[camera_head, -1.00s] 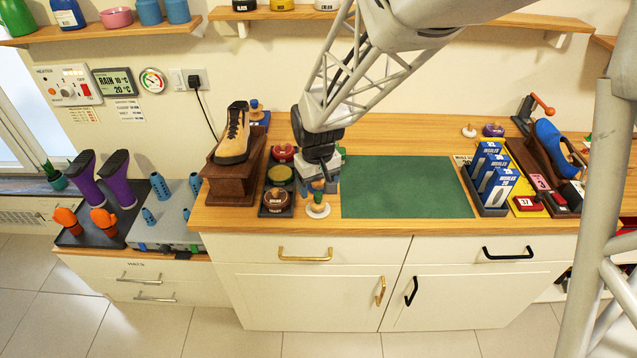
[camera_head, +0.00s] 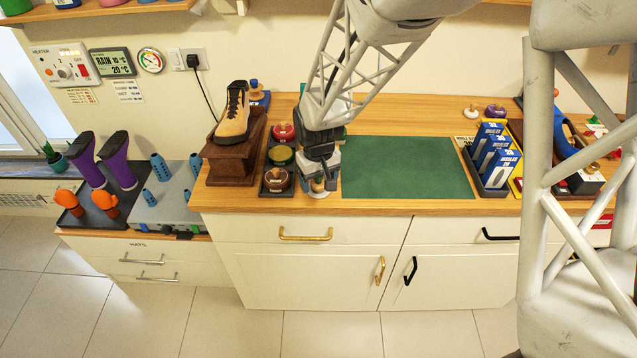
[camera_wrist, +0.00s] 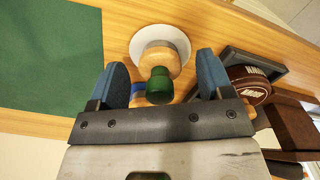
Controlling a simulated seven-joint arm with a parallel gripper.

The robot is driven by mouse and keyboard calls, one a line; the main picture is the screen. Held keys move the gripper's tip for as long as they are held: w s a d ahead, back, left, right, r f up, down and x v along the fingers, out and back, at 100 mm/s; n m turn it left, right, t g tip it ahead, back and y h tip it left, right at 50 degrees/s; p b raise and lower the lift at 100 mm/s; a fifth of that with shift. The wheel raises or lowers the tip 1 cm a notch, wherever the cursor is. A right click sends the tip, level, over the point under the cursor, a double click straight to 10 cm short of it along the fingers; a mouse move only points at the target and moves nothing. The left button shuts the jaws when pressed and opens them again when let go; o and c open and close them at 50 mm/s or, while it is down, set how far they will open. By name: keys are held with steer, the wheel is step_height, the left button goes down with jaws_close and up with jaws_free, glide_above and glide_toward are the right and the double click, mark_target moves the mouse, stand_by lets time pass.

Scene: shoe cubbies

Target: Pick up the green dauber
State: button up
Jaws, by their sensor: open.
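The green dauber (camera_wrist: 159,84) has a dark green knob, a round wooden body and a white disc under it. In the wrist view it stands between the two blue finger pads of my gripper (camera_wrist: 162,72), with a gap on each side. The fingers are apart and hold nothing. In the head view my gripper (camera_head: 319,178) is low over the counter and hides most of the dauber; its white disc (camera_head: 318,194) and some wood show below the fingers.
A tray with round polish tins (camera_head: 281,156) stands close on the left, beside a shoe on a brown stand (camera_head: 232,166). The green mat (camera_head: 410,166) to the right is clear. Blue insole boxes (camera_head: 493,160) stand beyond it. The counter's front edge is near.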

steer(key=shift+f, duration=0.45)
steer(key=c, duration=1)
